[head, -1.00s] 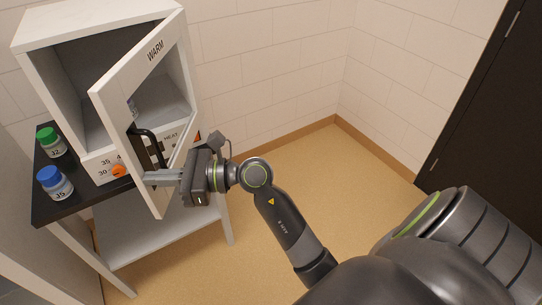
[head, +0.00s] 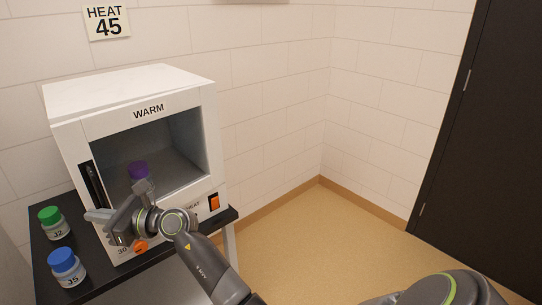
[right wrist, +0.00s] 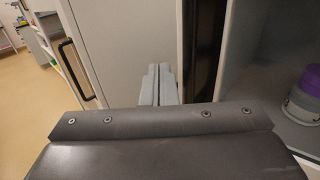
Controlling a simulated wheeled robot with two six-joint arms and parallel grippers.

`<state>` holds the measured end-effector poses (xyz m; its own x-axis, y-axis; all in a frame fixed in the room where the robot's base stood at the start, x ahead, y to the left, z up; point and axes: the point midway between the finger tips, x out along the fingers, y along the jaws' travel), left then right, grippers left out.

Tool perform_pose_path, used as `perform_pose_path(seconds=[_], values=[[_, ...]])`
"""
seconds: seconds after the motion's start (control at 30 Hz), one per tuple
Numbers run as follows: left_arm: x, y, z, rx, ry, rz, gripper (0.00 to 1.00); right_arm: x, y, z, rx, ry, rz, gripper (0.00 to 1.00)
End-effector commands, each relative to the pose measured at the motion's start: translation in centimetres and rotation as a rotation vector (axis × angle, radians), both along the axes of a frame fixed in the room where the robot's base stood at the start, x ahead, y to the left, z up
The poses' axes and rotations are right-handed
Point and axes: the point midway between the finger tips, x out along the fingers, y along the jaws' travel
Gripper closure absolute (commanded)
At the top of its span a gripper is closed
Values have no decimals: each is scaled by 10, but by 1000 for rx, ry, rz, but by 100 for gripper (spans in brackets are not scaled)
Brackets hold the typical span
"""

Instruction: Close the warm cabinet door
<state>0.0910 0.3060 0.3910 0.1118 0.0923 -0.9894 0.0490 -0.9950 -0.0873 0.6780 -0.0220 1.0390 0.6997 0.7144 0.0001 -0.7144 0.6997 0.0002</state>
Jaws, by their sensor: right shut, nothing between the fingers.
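The warm cabinet (head: 130,78) is a white box on a dark-topped stand. Its door (head: 150,110), marked WARM, has a large window and a black upright handle (head: 92,186) at its left side. The door looks flush with the cabinet front; I cannot tell whether a small gap is left. My right gripper (head: 90,216) is shut and empty, in front of the door's lower left, just below the handle. Its fingers lie together in the right wrist view (right wrist: 157,84). I cannot tell whether they touch the door. My left gripper is out of view.
A purple-lidded jar (head: 139,169) shows through the window. Below are an orange knob (head: 141,246) and switch (head: 214,202). Green-lidded J2 (head: 53,222) and blue-lidded J5 (head: 66,268) stand left on the stand top (head: 45,255). A wall sign (head: 107,22) reads HEAT 45. Right floor is clear.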

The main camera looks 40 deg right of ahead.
Motion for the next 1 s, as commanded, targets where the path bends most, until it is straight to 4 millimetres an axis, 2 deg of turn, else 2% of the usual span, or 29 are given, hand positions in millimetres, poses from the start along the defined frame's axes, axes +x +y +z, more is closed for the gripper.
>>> perform_pose_path(seconds=[0.1,0.4,0.6,1.0], values=[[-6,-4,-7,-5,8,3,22,22,5,-1,-1,0,1,100],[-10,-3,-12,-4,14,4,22,59,12,-1,0,0,-96,100],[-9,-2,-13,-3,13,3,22,70,12,0,-1,-2,-127,100],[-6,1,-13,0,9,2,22,73,10,1,-3,-6,-137,100]])
